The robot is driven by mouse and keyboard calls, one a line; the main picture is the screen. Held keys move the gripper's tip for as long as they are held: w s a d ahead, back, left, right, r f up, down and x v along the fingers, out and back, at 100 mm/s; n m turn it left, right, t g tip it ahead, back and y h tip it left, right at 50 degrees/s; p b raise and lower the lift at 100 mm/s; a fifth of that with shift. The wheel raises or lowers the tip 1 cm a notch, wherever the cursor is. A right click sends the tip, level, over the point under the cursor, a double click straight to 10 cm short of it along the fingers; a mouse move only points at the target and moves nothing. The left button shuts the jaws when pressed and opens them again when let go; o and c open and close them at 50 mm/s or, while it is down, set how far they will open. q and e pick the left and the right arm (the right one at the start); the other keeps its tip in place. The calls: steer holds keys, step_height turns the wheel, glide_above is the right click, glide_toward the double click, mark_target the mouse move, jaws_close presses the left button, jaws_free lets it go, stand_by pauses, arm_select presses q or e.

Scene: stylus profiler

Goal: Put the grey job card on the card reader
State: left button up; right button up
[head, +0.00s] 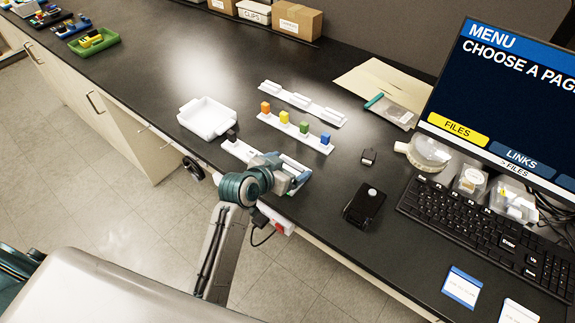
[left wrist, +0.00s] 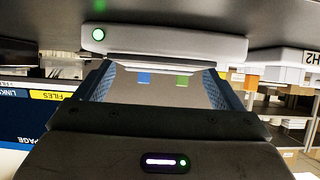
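My left gripper (head: 298,180) is low over the table's front edge, at the right end of the nearest white rack (head: 238,150). In the left wrist view its fingers (left wrist: 160,72) are spread wide, with no card clearly visible between them. A pale slab with a green light (left wrist: 175,42) lies just beyond the fingertips; I cannot tell whether it is the card reader. I cannot make out the grey job card for certain. A blue-banded card (head: 462,287) and a white card (head: 519,312) lie at the lower right. My right gripper is not in view.
Orange, yellow, green and blue blocks (head: 304,129) stand on a middle rack. A white tray (head: 207,118), black device (head: 364,205), keyboard (head: 490,232) and monitor (head: 500,110) are nearby. A white box with a red part (head: 276,220) sits at the front edge.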

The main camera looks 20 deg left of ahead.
arm_select(q)
steer(key=shift+r, duration=0.2)
steer(key=shift+s+a, duration=0.1)
steer(key=shift+s, duration=0.15)
steer(key=b+v, duration=0.2)
steer(key=v, duration=0.9)
steer(key=shift+s+r, duration=0.2)
steer(key=shift+r, duration=0.05)
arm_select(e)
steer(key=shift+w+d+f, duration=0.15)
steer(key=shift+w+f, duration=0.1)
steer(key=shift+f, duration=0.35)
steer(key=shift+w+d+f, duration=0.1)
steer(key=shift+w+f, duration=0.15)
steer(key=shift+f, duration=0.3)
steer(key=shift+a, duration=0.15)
